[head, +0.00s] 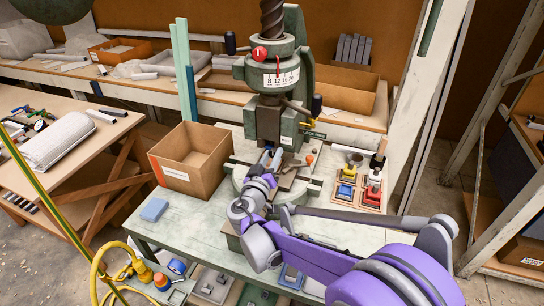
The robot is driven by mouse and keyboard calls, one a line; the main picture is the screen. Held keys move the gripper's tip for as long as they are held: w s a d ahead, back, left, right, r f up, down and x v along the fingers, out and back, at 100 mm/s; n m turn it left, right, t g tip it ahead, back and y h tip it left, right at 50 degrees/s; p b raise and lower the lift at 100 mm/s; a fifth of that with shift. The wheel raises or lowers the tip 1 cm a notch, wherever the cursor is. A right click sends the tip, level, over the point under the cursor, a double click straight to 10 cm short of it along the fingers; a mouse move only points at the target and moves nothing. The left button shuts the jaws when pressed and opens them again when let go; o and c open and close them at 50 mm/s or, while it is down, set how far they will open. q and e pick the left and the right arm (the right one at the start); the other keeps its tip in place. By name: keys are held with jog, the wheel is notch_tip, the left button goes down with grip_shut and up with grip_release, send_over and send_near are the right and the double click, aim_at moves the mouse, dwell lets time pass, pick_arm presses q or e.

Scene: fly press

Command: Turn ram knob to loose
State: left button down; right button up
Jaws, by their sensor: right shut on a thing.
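The green fly press (269,118) stands on the bench, with its dark ram (268,123) coming down in the middle. My right gripper (270,157) comes up from the lower right to the foot of the ram. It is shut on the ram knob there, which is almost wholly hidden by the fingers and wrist. Whether the knob is tight or loose cannot be seen. My left gripper is not in view.
An open cardboard box (193,160) stands left of the press. Small wooden trays (347,194) with blue, yellow and red pieces lie to the right. A black-handled lever (316,107) sticks out right of the ram. A blue block (154,209) lies at the bench's left front.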

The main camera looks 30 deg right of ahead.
grip_shut()
jog(key=n, duration=0.4)
jog(key=shift+n, duration=0.3)
jog(key=n, duration=0.4)
jog(key=shift+a+g, duration=0.1)
jog(key=shift+g, duration=0.2)
jog(key=n, duration=0.4)
jog(key=shift+f+n, duration=0.1)
jog(key=shift+n, duration=0.2)
jog(key=shift+n+g+b, duration=0.3)
jog(key=shift+n+b, duration=0.25)
jog(key=shift+n, duration=1.45)
jog(key=o, duration=1)
grip_release()
jog(key=shift+w, duration=0.1)
